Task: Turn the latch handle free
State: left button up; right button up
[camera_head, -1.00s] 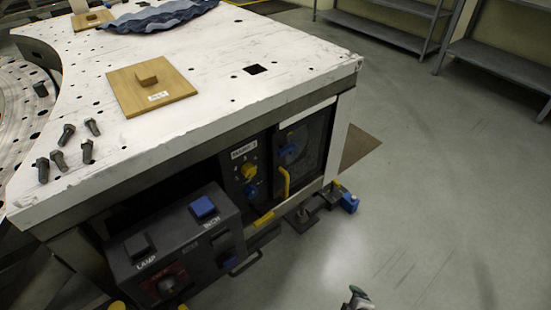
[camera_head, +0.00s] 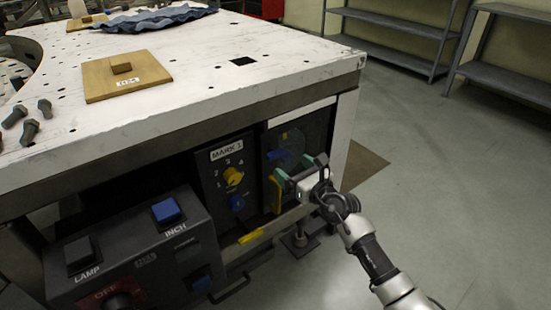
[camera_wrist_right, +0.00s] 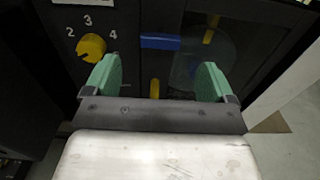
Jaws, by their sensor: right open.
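A dark door panel (camera_head: 297,135) is set in the side of the table, with a round window. A short blue handle (camera_head: 276,155) lies level on it, and a yellow bar handle (camera_head: 275,196) stands below. My right gripper (camera_head: 296,171) is open and empty in front of this panel, its green pads apart. In the right wrist view, the blue handle (camera_wrist_right: 160,42) lies beyond the gap between the fingers (camera_wrist_right: 160,72), apart from them. The yellow bar (camera_wrist_right: 155,88) shows lower, partly hidden by the gripper. My left gripper is not in view.
Left of the door is a panel with a yellow knob (camera_head: 233,176) and a blue knob (camera_head: 236,202). A control box (camera_head: 140,255) with a blue button juts out at lower left. The table top (camera_head: 200,90) overhangs above.

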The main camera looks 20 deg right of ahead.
aim_at(277, 155)
jog(key=b+x, duration=0.1)
jog(key=x, duration=0.5)
jog(key=shift+f+b, duration=0.15)
jog(key=shift+b, duration=0.2)
jog(key=shift+w+a, duration=0.2)
jog(key=shift+w, duration=0.5)
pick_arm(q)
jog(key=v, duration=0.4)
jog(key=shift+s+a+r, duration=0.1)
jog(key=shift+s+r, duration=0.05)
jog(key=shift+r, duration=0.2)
pick_arm(e)
jog(key=shift+c, duration=0.4)
